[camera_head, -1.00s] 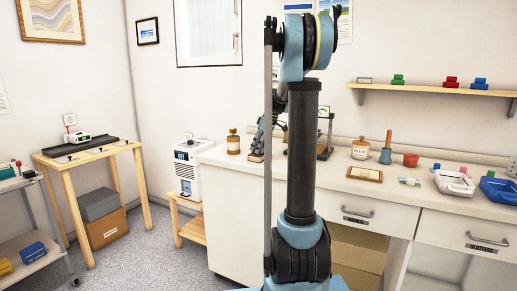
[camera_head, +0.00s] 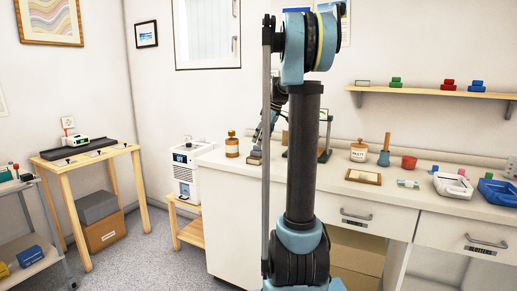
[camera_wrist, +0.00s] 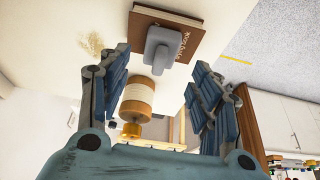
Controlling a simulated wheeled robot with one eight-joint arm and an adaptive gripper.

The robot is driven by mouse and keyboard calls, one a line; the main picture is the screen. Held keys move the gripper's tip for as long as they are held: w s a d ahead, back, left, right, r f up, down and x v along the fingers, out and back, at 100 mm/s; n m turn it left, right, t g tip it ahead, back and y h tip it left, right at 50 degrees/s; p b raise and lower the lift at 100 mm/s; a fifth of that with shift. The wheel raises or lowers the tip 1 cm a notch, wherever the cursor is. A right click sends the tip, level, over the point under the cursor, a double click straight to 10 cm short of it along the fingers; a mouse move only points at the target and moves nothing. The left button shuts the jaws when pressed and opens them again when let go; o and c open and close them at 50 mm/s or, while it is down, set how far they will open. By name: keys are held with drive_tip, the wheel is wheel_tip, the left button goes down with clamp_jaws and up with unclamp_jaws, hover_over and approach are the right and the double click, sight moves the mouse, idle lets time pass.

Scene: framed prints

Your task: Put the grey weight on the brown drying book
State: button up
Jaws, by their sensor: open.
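The brown drying book (camera_wrist: 188,23) lies at the top of the wrist view, with part of its title readable. The grey weight (camera_wrist: 163,48), a block with a narrower knob, appears to rest on its cover. My gripper (camera_wrist: 160,85) is open and empty, its blue-grey fingers wide apart and clear of the weight. In the head view, the book (camera_head: 254,161) and the weight (camera_head: 256,153) show small at the left end of the counter. My gripper (camera_head: 262,137) is just above them, partly hidden by my arm.
An amber bottle (camera_head: 232,145) stands close beside the book; it also shows between my fingers in the wrist view (camera_wrist: 138,98). A green-framed stand (camera_head: 324,140) is to the right behind my arm. A wooden frame (camera_head: 363,176) and trays lie farther right.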

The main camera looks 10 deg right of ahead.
drive_tip(key=v, duration=0.6)
drive_tip(key=s+a+f+m+h, duration=0.1)
drive_tip(key=s+a+f+m, duration=0.3)
drive_tip(key=s, duration=0.7)
drive_tip(key=s+d+f+m+h, duration=0.1)
drive_tip(key=s+f, duration=0.6)
drive_tip(key=s, duration=0.3)
drive_tip(key=s+a+f+m+h, duration=0.1)
drive_tip(key=s+a+f+m, duration=0.3)
drive_tip(key=s, duration=0.7)
drive_tip(key=s+d+f+m, duration=0.1)
drive_tip(key=s+d+f, duration=0.2)
drive_tip(key=s+f, duration=0.6)
wheel_tip(320, 180, down, 3)
drive_tip(key=shift+s+d+r+m+h, duration=0.15)
drive_tip(key=shift+s+d+m+h, duration=0.1)
drive_tip(key=shift+s+m+h, duration=0.05)
